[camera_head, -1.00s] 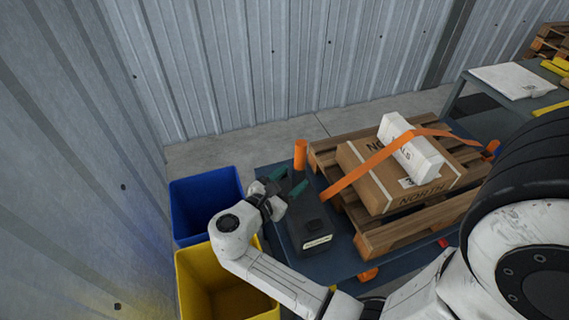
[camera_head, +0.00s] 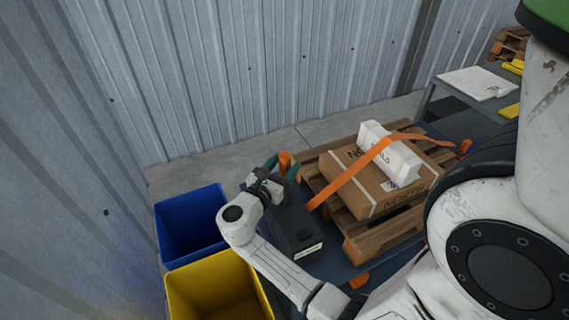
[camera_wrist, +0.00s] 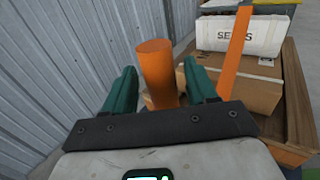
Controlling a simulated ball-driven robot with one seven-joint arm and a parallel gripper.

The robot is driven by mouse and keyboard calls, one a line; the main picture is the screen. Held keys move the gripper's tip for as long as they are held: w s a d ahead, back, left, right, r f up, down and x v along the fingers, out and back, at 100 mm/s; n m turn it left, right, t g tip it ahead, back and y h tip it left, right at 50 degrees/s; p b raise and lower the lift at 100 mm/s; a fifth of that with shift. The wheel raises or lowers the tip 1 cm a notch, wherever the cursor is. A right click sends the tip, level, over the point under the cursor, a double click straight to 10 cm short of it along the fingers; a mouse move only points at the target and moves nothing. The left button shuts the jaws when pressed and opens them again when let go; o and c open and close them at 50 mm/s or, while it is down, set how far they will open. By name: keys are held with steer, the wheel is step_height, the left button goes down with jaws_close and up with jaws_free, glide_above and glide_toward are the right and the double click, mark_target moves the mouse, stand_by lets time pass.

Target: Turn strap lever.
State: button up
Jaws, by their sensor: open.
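The strap lever appears as an upright orange cylinder (camera_wrist: 155,68) at the left end of the blue table. It also shows in the head view (camera_head: 285,161), partly hidden by my gripper. My gripper (camera_wrist: 160,85) is open, with one green finger on each side of the orange cylinder in the wrist view. I cannot tell whether a finger touches it. My gripper also shows in the head view (camera_head: 281,163). An orange strap (camera_head: 350,173) runs from near the table's left side over a cardboard box (camera_head: 372,197) and a white box (camera_head: 405,163).
The boxes lie on a wooden pallet (camera_head: 369,241). A dark box (camera_head: 300,233) stands just left of the pallet. A blue bin (camera_head: 190,224) and a yellow bin (camera_head: 215,285) stand left of the table. A corrugated wall (camera_head: 250,60) rises behind.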

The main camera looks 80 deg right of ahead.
steer(key=shift+s+d, duration=0.15)
steer(key=shift+d, duration=0.15)
steer(key=shift+c, duration=0.3)
jaws_close()
